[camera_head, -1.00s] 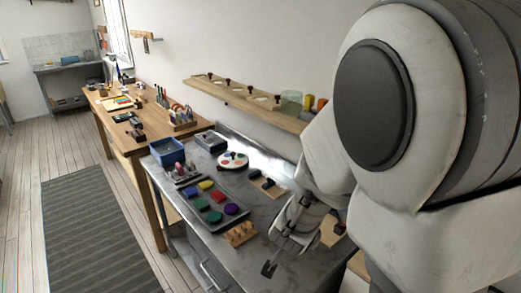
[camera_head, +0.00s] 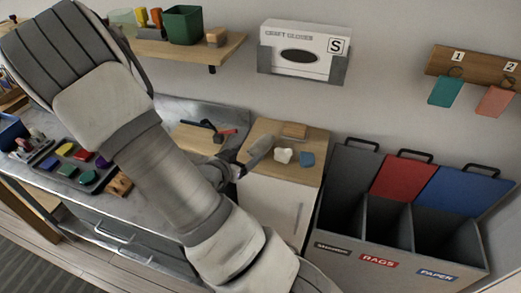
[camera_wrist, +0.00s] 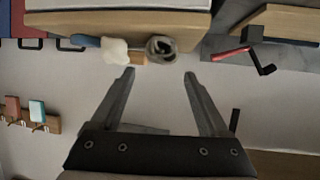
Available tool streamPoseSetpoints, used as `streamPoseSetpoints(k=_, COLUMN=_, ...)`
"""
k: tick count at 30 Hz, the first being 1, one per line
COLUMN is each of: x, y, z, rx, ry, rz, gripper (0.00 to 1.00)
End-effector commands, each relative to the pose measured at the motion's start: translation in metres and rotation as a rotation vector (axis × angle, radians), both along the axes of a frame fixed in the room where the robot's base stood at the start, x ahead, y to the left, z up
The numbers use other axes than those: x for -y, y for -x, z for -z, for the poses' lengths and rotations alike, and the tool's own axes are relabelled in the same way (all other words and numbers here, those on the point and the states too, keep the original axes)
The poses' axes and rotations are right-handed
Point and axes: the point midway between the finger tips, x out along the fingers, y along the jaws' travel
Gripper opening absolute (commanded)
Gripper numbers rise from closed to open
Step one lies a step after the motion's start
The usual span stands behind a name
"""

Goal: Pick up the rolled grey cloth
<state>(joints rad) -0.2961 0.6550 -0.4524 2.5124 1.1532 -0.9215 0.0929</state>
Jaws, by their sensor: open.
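A blue sponge-like piece (camera_head: 307,159) and a wooden block (camera_head: 294,130) share the cabinet top. A red-and-black tool (camera_head: 225,134) lies to the left. Sorting bins labelled RAGS and PAPER (camera_head: 400,262) stand right, lids raised. A shelf (camera_head: 190,49) and glove box (camera_head: 305,46) hang above.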

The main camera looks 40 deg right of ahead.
Motion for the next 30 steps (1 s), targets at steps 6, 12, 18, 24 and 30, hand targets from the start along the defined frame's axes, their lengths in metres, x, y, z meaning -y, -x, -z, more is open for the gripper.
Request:
streamPoseSetpoints(k=6, x=0.041, y=-0.012, z=0.019, rx=0.001, ry=0.0, rz=0.004, gripper=0.79)
streamPoseSetpoints(k=12, x=0.063, y=-0.019, z=0.027, rx=-0.001, ry=-0.001, rz=0.001, gripper=0.79)
streamPoseSetpoints(k=18, x=0.076, y=-0.023, z=0.031, rx=0.0, ry=-0.001, rz=0.002, gripper=0.79)
streamPoseSetpoints(k=24, x=0.104, y=-0.031, z=0.04, rx=0.0, ry=-0.001, rz=0.002, gripper=0.79)
streamPoseSetpoints(k=30, x=0.113, y=-0.035, z=0.044, rx=-0.001, ry=-0.002, rz=0.0, gripper=0.79)
